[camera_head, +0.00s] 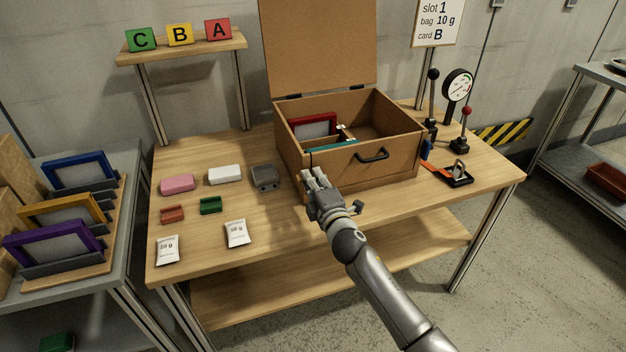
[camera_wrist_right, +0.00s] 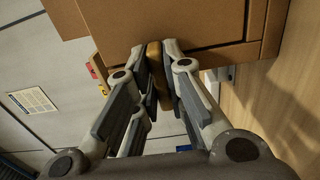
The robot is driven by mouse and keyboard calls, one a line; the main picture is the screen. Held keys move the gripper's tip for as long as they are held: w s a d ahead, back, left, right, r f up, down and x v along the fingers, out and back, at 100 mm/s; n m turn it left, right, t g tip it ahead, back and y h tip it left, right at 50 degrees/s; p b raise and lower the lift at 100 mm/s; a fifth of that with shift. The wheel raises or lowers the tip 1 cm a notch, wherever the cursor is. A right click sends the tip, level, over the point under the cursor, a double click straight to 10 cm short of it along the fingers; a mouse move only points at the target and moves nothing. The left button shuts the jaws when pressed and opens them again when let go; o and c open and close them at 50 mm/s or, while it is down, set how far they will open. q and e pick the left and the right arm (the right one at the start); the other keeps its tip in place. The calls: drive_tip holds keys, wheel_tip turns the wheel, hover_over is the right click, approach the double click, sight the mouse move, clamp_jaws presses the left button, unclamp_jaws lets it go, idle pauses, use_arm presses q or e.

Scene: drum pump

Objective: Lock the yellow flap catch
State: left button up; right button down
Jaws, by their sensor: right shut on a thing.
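The wooden box (camera_head: 345,166) stands open on the table with its lid (camera_head: 318,45) upright at the back. Its front has a dark handle (camera_head: 372,155). My right gripper (camera_head: 316,180) is at the left part of the box's front. In the right wrist view, the right gripper (camera_wrist_right: 163,75) is shut on a yellow-brown upright piece (camera_wrist_right: 155,62), seemingly the yellow flap catch, against the box. In the head view the fingers hide this piece, and I cannot tell how it is turned. My left gripper is not in view.
Inside the box are a red-framed piece (camera_head: 313,126) and a teal piece (camera_head: 333,145). Blocks and two white bags (camera_head: 236,233) lie left on the table (camera_head: 205,260). Levers (camera_head: 462,130) and a gauge (camera_head: 457,84) stand right of the box. The table's front middle is mostly clear.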

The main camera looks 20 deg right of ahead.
drive_tip(key=c, duration=1.5)
unclamp_jaws()
drive_tip(key=s, duration=1.2)
drive_tip(key=shift+d, duration=0.2)
drive_tip(key=shift+f, duration=0.1)
